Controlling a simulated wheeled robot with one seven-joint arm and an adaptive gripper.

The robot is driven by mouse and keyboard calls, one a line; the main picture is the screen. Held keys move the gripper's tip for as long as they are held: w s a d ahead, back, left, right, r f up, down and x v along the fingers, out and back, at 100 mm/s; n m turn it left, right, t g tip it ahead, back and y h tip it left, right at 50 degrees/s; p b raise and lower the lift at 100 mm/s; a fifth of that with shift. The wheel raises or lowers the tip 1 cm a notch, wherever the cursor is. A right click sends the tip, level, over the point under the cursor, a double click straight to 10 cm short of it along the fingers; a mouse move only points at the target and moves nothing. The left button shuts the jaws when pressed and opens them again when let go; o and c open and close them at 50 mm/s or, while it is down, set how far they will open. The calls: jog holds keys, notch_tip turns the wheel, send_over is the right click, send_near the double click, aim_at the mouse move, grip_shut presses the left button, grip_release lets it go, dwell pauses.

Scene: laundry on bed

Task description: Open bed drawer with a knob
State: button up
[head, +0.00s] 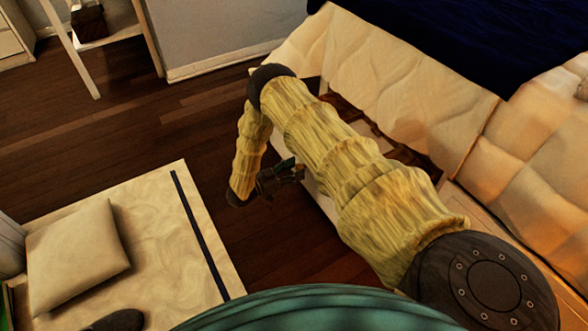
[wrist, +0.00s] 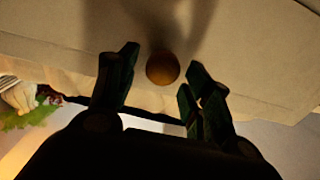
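The bed drawer's pale front (head: 322,197) shows beside my gripper (head: 290,172) in the head view. The drawer stands partly pulled out from the bed, and part of its brown interior (head: 410,154) shows past my arm. My arm hides much of the drawer. In the wrist view a round orange-brown knob (wrist: 162,68) sits on the pale drawer front (wrist: 235,80). My gripper's dark fingers are open, one on each side of the knob, with visible gaps. The knob is hidden in the head view.
The bed (head: 400,75) with cream and dark blue bedding is at the upper right. A pale bench (head: 165,225) with a cushion (head: 78,255) stands at the lower left. Dark wooden floor (head: 150,130) is clear between them. A small side table (head: 125,32) stands at the upper left.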

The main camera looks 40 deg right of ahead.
jog(key=shift+a+f, duration=0.15)
jog(key=shift+a, duration=0.05)
jog(key=shift+w+a, duration=0.1)
jog(key=shift+a, duration=0.2)
jog(key=a, duration=1.1)
jog(key=shift+w, duration=0.4)
jog(key=shift+a, duration=0.1)
